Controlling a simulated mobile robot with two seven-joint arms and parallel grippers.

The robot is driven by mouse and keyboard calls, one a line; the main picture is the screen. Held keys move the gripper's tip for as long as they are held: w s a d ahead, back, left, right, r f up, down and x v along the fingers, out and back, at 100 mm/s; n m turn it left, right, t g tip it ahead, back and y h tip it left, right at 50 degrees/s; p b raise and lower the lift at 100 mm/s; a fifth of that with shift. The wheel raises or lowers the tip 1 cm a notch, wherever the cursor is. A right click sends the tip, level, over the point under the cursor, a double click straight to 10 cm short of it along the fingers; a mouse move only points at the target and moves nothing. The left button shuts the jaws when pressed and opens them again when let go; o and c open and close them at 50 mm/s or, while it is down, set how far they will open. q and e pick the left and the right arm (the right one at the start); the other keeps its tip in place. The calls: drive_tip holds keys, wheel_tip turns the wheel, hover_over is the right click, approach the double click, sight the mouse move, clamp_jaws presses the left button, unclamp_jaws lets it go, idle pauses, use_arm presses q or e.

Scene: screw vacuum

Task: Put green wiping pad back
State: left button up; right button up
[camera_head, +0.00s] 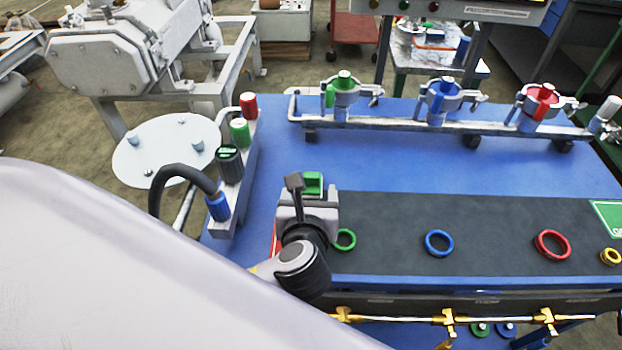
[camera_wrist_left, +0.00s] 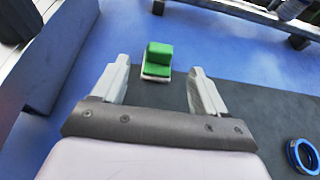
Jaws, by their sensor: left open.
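The green wiping pad (camera_head: 313,181) is a small green stepped block on a pale base. In the left wrist view the pad (camera_wrist_left: 158,60) sits on the blue tabletop at the edge of the dark mat. My left gripper (camera_head: 307,196) is at the left end of the mat and partly covers the pad in the head view. In the left wrist view the left gripper (camera_wrist_left: 158,66) is open, with one finger on each side of the pad's line and the pad just beyond the fingertips. Nothing is between the fingers. My right gripper is not in view.
A dark mat (camera_head: 470,210) bears green, blue (camera_head: 439,243), red and yellow rings. A rail with coloured clamps (camera_head: 440,98) runs along the back. A grey block with coloured knobs (camera_head: 238,190) and a black hose (camera_head: 165,180) stands to the left. Blue tabletop between is clear.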

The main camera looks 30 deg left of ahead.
use_arm(q)
drive_tip(key=shift+v, duration=2.1)
